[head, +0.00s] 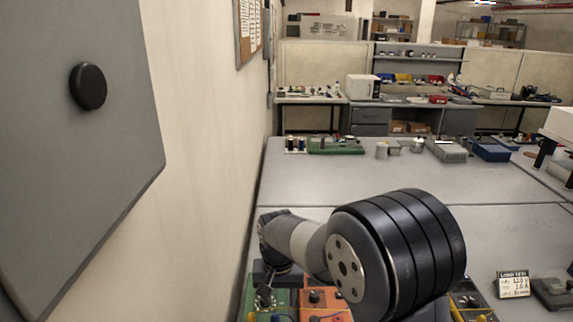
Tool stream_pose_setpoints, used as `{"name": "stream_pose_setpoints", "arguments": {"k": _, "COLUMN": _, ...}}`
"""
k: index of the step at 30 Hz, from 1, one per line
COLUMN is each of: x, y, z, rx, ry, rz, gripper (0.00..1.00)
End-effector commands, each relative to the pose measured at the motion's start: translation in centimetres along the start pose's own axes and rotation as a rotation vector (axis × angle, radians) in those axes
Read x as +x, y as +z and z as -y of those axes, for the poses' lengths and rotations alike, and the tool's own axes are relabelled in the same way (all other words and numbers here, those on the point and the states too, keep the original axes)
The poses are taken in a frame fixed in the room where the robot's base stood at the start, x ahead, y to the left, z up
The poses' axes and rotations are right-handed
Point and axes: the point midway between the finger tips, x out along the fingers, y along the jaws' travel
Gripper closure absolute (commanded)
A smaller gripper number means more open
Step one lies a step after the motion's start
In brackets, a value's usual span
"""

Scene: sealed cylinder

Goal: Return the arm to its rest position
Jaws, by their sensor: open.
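My arm shows in the head view, with a large black ribbed joint at the lower centre and a grey link reaching left to the wrist. My gripper (277,275) hangs below the wrist, dark and partly hidden by my own arm. It is open, and I see nothing held in it. It is over or close to a green board (254,306) and an orange box (325,304) at the bottom edge. I cannot tell whether it touches either.
A wall and a grey panel (75,190) with a black knob (88,86) stand at left. The grey bench (320,182) is mostly clear behind my arm. Small metal containers (417,146), a ribbed grey box (446,150) and a blue bin (491,152) stand farther back. A load-test sign (513,284) is at right.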

Motion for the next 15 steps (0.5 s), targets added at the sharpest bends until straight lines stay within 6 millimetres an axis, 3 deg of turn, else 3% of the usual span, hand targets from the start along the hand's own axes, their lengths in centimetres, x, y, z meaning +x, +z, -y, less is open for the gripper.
{"name": "stream_pose_setpoints", "arguments": {"k": 6, "x": 0.9, "y": -1.5, "z": -3.8, "rx": 0.006, "ry": 0.001, "rz": 0.003, "gripper": 0.54}}
{"name": "stream_pose_setpoints", "arguments": {"k": 15, "x": 1.1, "y": -2.1, "z": -5.8, "rx": 0.002, "ry": 0.001, "rz": 0.002, "gripper": 0.54}}
